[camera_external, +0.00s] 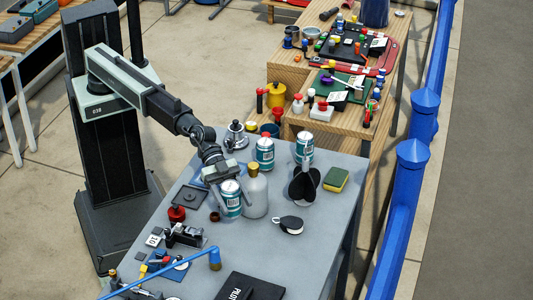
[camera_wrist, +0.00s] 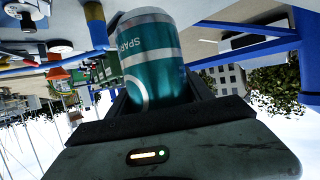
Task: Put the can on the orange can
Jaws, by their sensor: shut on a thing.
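A teal and white can (camera_external: 230,198) is in my gripper (camera_external: 224,183), low over the grey table. The same can fills the middle of the wrist view (camera_wrist: 152,60), lying between the jaws. A second teal and white can (camera_external: 265,153) with an orange-red top stands behind the grey bottle. A third teal can (camera_external: 304,147) stands farther right, behind black rounded discs that hide its lower part. I see no wholly orange can. I cannot tell whether the held can touches the table.
A grey bottle (camera_external: 255,192) with a yellow cap stands close to the held can's right.

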